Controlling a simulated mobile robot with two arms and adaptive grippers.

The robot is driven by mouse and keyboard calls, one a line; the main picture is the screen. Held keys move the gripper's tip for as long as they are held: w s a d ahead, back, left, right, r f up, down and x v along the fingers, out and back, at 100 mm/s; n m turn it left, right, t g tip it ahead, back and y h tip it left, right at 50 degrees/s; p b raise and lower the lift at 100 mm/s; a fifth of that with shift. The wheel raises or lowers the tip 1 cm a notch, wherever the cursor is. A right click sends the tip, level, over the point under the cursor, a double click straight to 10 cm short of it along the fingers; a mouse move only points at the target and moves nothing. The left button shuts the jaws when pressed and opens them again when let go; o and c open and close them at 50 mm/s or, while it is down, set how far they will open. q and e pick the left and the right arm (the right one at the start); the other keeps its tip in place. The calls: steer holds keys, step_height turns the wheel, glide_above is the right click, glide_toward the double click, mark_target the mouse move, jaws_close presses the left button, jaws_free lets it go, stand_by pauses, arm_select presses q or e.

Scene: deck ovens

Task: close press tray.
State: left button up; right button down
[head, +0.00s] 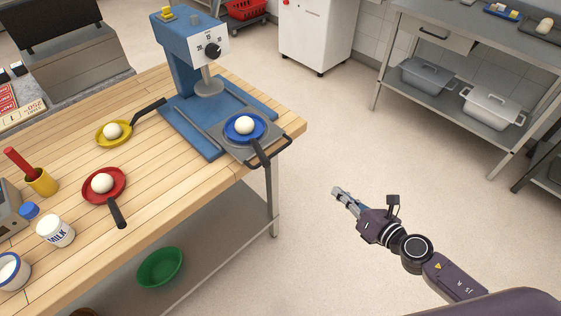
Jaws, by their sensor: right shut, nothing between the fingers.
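The blue press (180,62) stands at the far right corner of the wooden table. Its grey tray (228,150) is slid out along the blue base, toward the table's right edge, with a dark handle loop at its outer end. A blue pan (231,133) with a white dough ball (244,125) sits on the tray, its dark handle pointing toward me. The round press plate (209,87) hangs above the base, left of the pan. My right gripper (337,193) is shut and empty, over the floor to the right of the table and apart from the tray. My left gripper is not in view.
On the wooden table (180,190) are a yellow pan (102,138) and a red pan (92,193), each with a dough ball, and a milk container (56,231). A green bowl (160,267) is on the lower shelf. The floor (310,140) right of the table is clear.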

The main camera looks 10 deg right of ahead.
steer(key=s+a+r+n+y, duration=0.2)
steer(key=a+r+n+y, duration=0.2)
steer(key=a+r+n, duration=0.45)
steer(key=p+x, duration=0.2)
steer(key=x, duration=1.1)
steer(key=shift+r+n+g, duration=0.3)
steer(key=shift+n+g, duration=0.1)
steer(key=shift+n, duration=0.05)
steer(key=shift+w+d, duration=0.1)
steer(key=shift+d, duration=0.05)
steer(key=x, duration=0.3)
steer(key=r+x, duration=0.1)
steer(key=x, duration=0.4)
steer(key=shift+w+r, duration=0.3)
steer(key=shift+w, duration=0.2)
